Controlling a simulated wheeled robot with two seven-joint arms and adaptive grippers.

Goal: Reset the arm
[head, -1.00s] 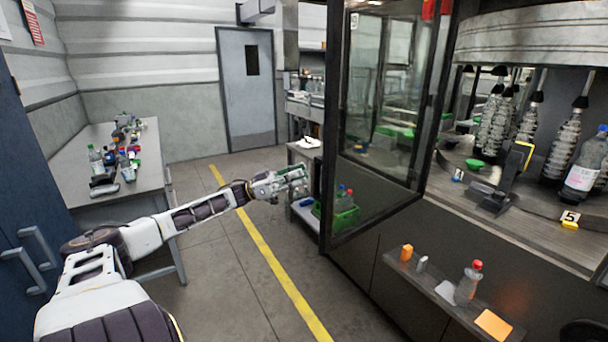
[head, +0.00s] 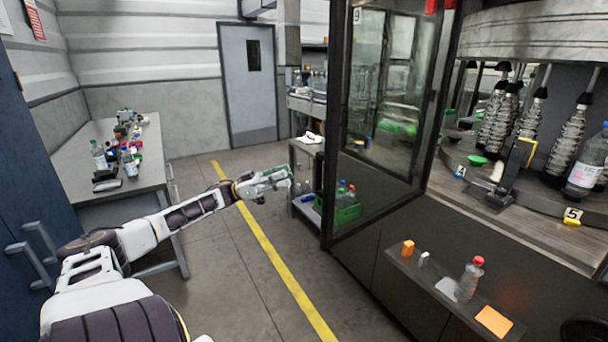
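My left arm reaches in from the left, stretched forward over the floor. Its gripper (head: 275,180) hangs in free space between the left table and the open machine door. I see nothing clearly held in it, but the fingers are too small and blurred to tell whether they are open or shut. My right gripper is out of view.
The labeller's open glass door (head: 385,110) stands right of my gripper. A shelf (head: 450,290) holds a red-capped bottle (head: 468,279) and an orange block (head: 408,247). A green crate (head: 347,212) with bottles stands beyond. A cluttered table (head: 75,165) is at left.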

